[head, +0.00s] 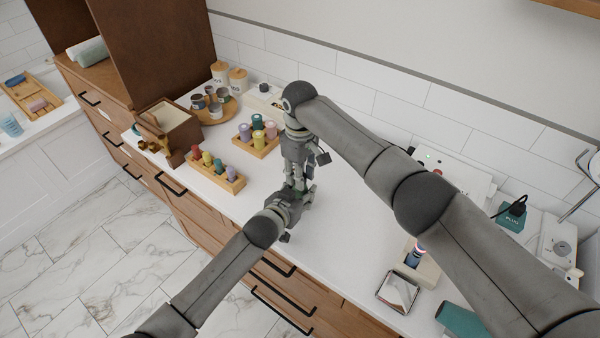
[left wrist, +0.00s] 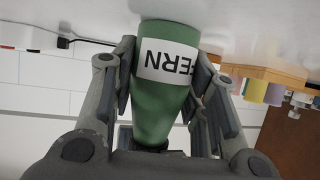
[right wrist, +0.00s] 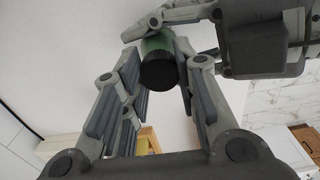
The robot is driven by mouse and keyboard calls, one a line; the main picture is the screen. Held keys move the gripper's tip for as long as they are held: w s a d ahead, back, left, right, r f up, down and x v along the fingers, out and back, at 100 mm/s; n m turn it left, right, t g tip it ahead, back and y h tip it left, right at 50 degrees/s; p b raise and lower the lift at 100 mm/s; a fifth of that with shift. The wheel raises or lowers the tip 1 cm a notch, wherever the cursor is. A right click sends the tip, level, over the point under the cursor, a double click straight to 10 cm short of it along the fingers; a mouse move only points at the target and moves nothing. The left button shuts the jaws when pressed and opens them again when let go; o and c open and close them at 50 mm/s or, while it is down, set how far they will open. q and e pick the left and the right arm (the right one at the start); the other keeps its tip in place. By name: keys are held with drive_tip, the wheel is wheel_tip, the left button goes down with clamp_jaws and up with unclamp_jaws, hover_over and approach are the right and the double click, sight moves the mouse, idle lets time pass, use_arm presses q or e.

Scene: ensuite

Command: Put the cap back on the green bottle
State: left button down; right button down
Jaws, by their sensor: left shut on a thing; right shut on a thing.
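The green bottle (left wrist: 160,105) with a white label fills the middle of the left wrist view. My left gripper (head: 297,200) is shut around its sides, near the counter. The black cap (right wrist: 160,75) shows in the right wrist view between the fingers of my right gripper (head: 298,178), which is shut on it. The cap is in line with the bottle (right wrist: 157,44) and meets its top end. I cannot tell whether it is fully seated. In the head view the two grippers hide most of the bottle and the cap.
On the white counter (head: 330,245), wooden racks of coloured bottles (head: 215,172) (head: 258,138) stand left of the grippers. A wooden box (head: 170,130) and a round tray (head: 217,116) are farther left. A mirror-like square dish (head: 398,291) lies at right. Counter between is clear.

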drive_tip(key=c, duration=1.1)
unclamp_jaws()
drive_tip(key=shift+c, duration=0.2)
drive_tip(key=shift+r, duration=0.1)
drive_tip(key=shift+r, duration=2.15)
drive_tip(key=shift+c, duration=0.2)
wheel_tip(320, 180, up, 2)
drive_tip(key=shift+a+r, duration=0.1)
drive_tip(key=shift+r, duration=0.65)
